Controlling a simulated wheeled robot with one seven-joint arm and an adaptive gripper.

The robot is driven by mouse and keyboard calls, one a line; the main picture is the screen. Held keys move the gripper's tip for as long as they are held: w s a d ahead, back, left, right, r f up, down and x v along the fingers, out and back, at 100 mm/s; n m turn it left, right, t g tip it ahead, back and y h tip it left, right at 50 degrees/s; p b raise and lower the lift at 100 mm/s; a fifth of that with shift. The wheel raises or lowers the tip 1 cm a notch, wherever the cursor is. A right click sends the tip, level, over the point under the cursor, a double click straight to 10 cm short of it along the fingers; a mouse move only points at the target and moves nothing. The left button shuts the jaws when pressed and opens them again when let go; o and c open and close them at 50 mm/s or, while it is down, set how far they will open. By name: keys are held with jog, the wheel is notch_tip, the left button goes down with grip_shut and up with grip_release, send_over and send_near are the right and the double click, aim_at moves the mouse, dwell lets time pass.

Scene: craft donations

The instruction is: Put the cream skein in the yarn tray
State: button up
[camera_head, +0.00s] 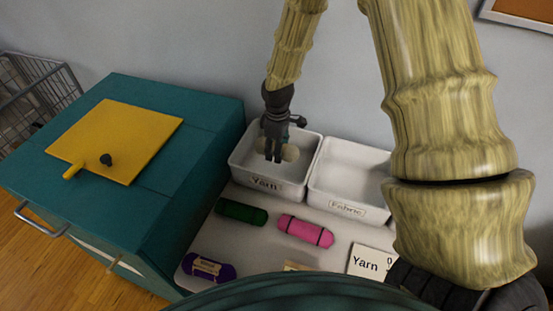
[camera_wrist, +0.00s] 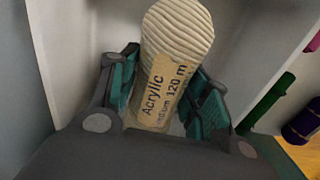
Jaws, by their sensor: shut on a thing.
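The cream skein (camera_wrist: 180,38) has ribbed strands and a tan label reading "Acrylic" and "120 m". My gripper (camera_wrist: 165,95) is shut on it, with one teal finger pad on each side. In the head view, my gripper (camera_head: 273,152) points down inside the outline of the yarn tray (camera_head: 266,182), a white bin labelled "Yarn". The cream skein (camera_head: 291,153) shows there partly hidden behind the fingers. I cannot tell whether it touches the tray floor.
The white fabric tray (camera_head: 345,208) stands right of the yarn tray and looks empty. Green (camera_head: 241,211), pink (camera_head: 306,230) and purple (camera_head: 207,267) skeins lie in front. A "Yarn" card (camera_head: 371,262) lies at right. A teal cabinet (camera_head: 200,130) with a yellow board (camera_head: 120,135) stands left.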

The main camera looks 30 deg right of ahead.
aim_at(277, 167)
jog(key=shift+w+f, duration=0.1)
jog(key=shift+f, duration=1.1)
jog(key=shift+f+p, duration=0.5)
jog(key=shift+f, duration=1.3)
jog(key=shift+f, duration=0.1)
jog(key=o, duration=1)
jog(key=shift+d+r+b, duration=0.1)
jog(key=shift+r+b, duration=1.05)
jog(key=shift+r, duration=5)
